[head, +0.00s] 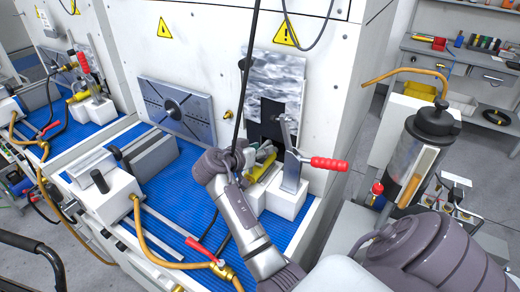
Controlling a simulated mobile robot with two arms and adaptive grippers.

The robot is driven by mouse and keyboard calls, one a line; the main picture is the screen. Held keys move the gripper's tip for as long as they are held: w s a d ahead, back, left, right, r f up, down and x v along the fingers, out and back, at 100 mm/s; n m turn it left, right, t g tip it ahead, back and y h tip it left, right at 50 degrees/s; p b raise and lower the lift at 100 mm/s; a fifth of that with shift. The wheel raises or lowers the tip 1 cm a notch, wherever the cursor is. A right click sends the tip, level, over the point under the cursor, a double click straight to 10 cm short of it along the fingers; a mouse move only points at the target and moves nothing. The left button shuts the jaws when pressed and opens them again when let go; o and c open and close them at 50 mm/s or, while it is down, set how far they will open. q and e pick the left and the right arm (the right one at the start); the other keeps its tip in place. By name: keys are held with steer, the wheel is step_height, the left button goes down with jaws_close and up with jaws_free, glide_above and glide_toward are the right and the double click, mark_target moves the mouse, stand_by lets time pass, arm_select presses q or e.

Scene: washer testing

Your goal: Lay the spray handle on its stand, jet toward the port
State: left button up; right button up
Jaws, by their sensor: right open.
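The yellow spray handle (264,167) is at the white block stand (287,200) on the blue mat, in front of the washer wall. My right gripper (262,153) is open at the handle, and its wrist and arm hide part of it. I cannot tell whether the fingers touch the handle, or exactly how it rests. The port area is a dark plate (271,119) on the wall just behind. The jet end is too small and covered to make out. My left gripper is not in view.
A red-handled lever clamp (328,164) stands right beside the handle. A black hose (246,84) hangs down past my wrist. A grey vise-like block (150,157) and an orange hose (145,236) lie to the left. Blue mat (190,190) is bare between them.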

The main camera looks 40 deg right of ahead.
steer(key=shift+f, duration=0.1)
steer(key=shift+a, duration=0.25)
steer(key=v, duration=0.7)
steer(key=shift+s+r, duration=0.1)
steer(key=shift+r, duration=0.1)
